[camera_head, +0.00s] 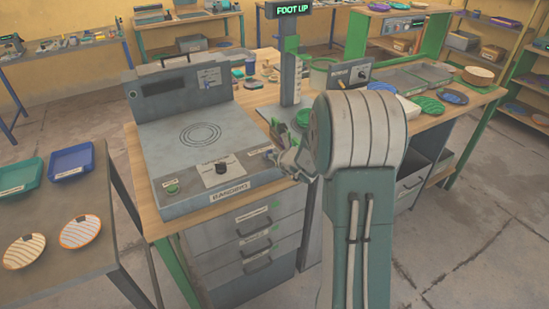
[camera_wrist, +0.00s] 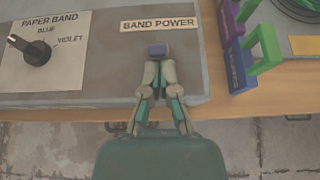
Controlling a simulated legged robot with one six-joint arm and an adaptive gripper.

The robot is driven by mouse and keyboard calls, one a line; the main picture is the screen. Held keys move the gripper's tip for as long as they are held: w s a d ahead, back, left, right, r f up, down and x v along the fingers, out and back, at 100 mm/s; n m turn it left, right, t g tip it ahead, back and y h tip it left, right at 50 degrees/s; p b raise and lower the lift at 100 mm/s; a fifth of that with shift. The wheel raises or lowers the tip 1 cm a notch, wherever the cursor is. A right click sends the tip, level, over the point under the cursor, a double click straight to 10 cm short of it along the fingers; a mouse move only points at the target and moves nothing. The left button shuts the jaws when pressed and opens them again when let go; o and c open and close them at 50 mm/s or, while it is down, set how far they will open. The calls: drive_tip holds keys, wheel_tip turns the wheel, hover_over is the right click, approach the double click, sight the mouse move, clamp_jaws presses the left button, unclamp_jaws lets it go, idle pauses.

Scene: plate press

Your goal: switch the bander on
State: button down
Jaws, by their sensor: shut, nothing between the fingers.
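The bander (camera_head: 160,150) is a grey machine on the wooden bench, with a ringed plate on top and a sloped front panel. In the wrist view a label (camera_wrist: 160,25) on its panel reads BAND POWER. A small blue-violet block (camera_wrist: 157,49), seemingly the power switch, sits just below that label. My gripper (camera_wrist: 156,63) is shut and empty, its fingertips right at the block's near side. I cannot tell whether they touch, or which way the switch is set. In the head view my gripper (camera_head: 274,156) is at the panel's right end.
A black paper band knob (camera_wrist: 36,52) is left of my gripper, and a green button (camera_head: 172,187) is at the panel's left. Purple and green upright parts (camera_wrist: 237,55) stand close on the right. Drawers (camera_head: 250,240) are below the bench.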

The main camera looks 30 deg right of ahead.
drive_tip(key=shift+w+r+g, duration=0.1)
drive_tip(key=shift+r+g, duration=0.05)
drive_tip(key=shift+g, duration=0.45)
drive_tip(key=shift+w+r, duration=0.2)
idle(0.8)
drive_tip(key=shift+w+r, duration=0.25)
drive_tip(key=shift+w, duration=0.05)
drive_tip(key=shift+w+r, duration=0.35)
drive_tip(key=shift+w, duration=0.45)
drive_tip(key=shift+r, duration=0.8)
drive_tip(key=shift+s, duration=0.1)
